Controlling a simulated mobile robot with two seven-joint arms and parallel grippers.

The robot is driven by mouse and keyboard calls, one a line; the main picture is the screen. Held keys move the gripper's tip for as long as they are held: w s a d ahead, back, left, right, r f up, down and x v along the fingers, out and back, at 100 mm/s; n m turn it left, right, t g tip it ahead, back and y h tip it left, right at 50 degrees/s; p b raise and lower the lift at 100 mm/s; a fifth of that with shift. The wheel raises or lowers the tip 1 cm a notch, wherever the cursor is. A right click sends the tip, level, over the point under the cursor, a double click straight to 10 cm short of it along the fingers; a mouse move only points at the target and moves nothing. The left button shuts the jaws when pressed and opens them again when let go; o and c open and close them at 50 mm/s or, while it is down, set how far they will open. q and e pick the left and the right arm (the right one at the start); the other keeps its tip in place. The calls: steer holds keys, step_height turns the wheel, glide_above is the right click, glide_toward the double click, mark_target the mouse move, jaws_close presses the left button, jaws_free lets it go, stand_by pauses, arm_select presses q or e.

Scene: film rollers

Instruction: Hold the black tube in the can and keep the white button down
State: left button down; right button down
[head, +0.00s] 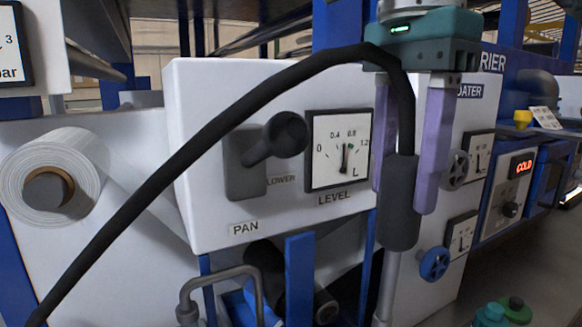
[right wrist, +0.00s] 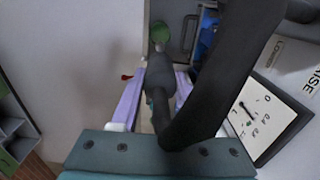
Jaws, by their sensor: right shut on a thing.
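The black tube (head: 210,118) is a thick hose. It arches from the lower left up to my right gripper, then down into a dark sleeve (head: 401,222) with a pale metal pipe below. My right gripper (head: 404,200) has purple fingers on both sides of the sleeve and is shut on it. In the right wrist view the sleeve (right wrist: 160,75) lies between the fingers, and its pipe points towards a green round thing (right wrist: 190,34), perhaps the can. I cannot tell whether the pipe is inside it. I cannot make out a white button. My left gripper is not in view.
A white panel (head: 200,85) with a black lever (head: 275,138) and a level gauge (head: 340,148) stands behind the hose. A paper roll (head: 60,180) is at left. A blue valve wheel (head: 434,263) is close right of the pipe. Green-capped things (head: 515,309) show at the bottom right.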

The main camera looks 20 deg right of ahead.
step_height(320, 180, up, 6)
steer(key=p, duration=0.4)
steer(key=shift+f, duration=0.1)
step_height(320, 180, up, 4)
steer(key=p, duration=0.4)
steer(key=shift+r, duration=0.25)
steer(key=shift+f, duration=0.1)
